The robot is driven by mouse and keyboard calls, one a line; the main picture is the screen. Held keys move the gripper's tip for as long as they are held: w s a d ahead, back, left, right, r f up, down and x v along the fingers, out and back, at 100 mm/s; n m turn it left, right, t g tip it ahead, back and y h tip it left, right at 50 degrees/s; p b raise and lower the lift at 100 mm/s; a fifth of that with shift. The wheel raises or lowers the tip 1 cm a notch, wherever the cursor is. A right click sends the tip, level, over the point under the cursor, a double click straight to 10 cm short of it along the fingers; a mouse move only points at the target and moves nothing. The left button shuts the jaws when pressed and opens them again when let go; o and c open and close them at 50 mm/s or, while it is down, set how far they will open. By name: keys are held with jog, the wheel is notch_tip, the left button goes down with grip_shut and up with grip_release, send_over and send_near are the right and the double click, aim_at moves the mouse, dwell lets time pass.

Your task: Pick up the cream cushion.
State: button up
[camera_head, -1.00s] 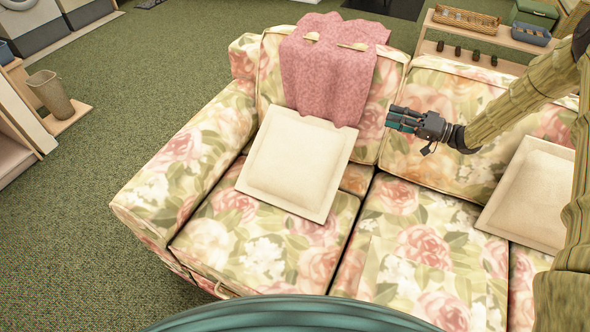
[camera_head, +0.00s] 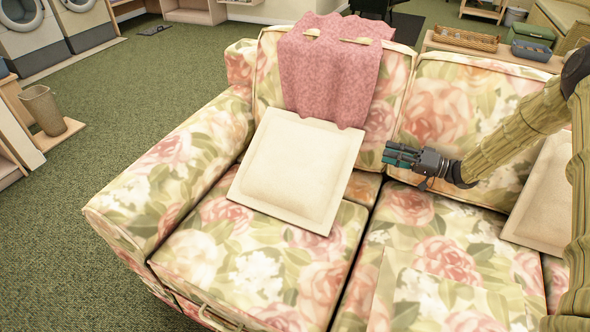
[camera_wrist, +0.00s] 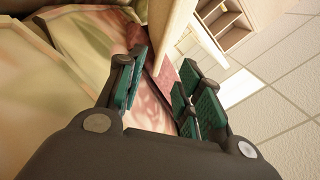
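A square cream cushion (camera_head: 295,170) leans on the left seat of the floral sofa (camera_head: 250,283), below a pink throw (camera_head: 333,75). A second cream cushion (camera_head: 543,205) rests at the right, partly hidden by my arm. My gripper (camera_head: 388,157) is to the right of the left cushion, apart from it, with its fingers pointing left. In the wrist view my gripper (camera_wrist: 160,92) has its teal finger pads spread with a gap between them and nothing held. A cream edge (camera_wrist: 172,25), seemingly the left cushion, shows beyond the fingertips in the wrist view.
The sofa's back and left armrest (camera_head: 165,170) rise around the seat. A low shelf with a wicker basket (camera_head: 465,39) stands behind. A bin (camera_head: 46,108) stands at the left; the green carpet (camera_head: 80,210) beside the sofa is clear.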

aim_at(361, 141)
jog(key=shift+b+x, duration=1.1)
jog(key=shift+x, duration=4)
jog(key=shift+w+r, duration=0.1)
jog(key=shift+r, duration=0.15)
grip_shut()
